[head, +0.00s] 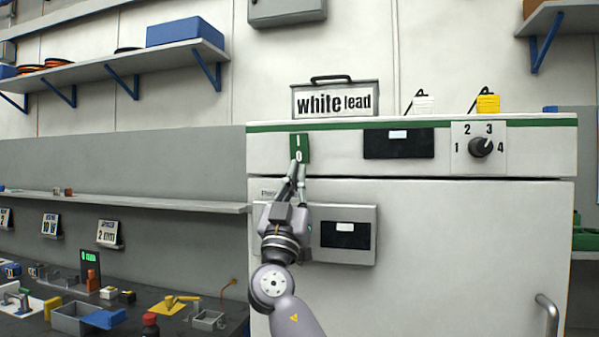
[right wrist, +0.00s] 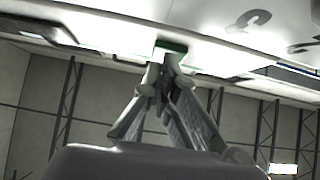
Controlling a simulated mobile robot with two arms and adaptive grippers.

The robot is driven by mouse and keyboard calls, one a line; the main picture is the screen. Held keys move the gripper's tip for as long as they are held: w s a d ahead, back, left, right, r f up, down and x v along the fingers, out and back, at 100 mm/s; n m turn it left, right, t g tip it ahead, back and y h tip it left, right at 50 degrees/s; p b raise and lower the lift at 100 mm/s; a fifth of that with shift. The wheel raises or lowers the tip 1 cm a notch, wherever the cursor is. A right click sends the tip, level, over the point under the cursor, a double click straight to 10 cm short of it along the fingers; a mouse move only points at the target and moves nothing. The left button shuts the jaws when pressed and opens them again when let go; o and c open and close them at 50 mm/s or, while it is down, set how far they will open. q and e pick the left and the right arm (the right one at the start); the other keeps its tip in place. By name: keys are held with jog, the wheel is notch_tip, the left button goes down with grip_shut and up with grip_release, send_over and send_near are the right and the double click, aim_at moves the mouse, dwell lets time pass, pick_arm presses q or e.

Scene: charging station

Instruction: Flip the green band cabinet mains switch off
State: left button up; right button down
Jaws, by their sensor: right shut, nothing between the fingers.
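The cabinet (head: 420,240) is light grey with a green band (head: 360,126) along its top edge. A green rocker switch (head: 300,146) marked 1 above and 0 below sits at the upper left of its front. In the right wrist view the green switch (right wrist: 171,46) shows just beyond the fingertips. My right gripper (head: 297,164) is shut and empty. Its fingertips are at the lower end of the switch, by the 0, and hide part of it. I cannot tell whether they touch it or which way the rocker is tilted. My left gripper is not in view.
Right of the switch are a dark display (head: 398,150) and a rotary knob (head: 481,147) marked 1 to 4. A panel with a black window (head: 345,235) sits below, beside my arm. A cluttered bench (head: 30,322) is at left.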

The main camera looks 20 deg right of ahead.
jog(key=v, duration=1)
jog(key=shift+f, duration=0.1)
